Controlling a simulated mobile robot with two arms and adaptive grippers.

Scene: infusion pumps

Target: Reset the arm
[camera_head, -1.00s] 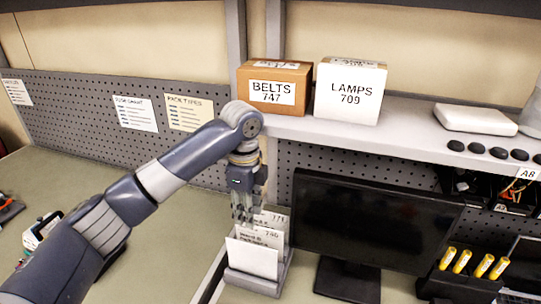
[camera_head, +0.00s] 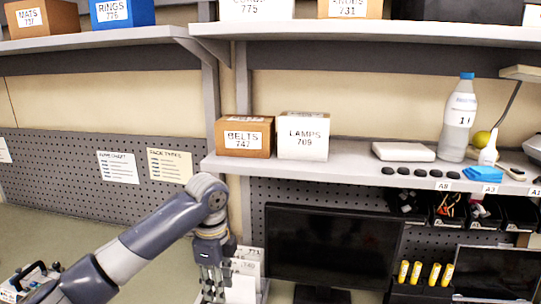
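My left arm comes in from the lower left of the head view. Its elbow bends near the shelf's left end, and the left gripper (camera_head: 212,286) hangs down with its fingers pointing at the desk. The gripper is in front of the card holder (camera_head: 262,290) with white cards (camera_head: 246,268), and overlaps it in the picture. I cannot tell whether the fingers touch a card or how far apart they are. My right gripper is not in view.
A dark monitor (camera_head: 330,246) stands right of the gripper. Above it, a shelf (camera_head: 350,170) carries a BELTS box (camera_head: 243,137), a LAMPS box (camera_head: 303,136) and a bottle (camera_head: 459,118). A pegboard (camera_head: 60,170) backs the left desk, where an item (camera_head: 28,284) lies lower left.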

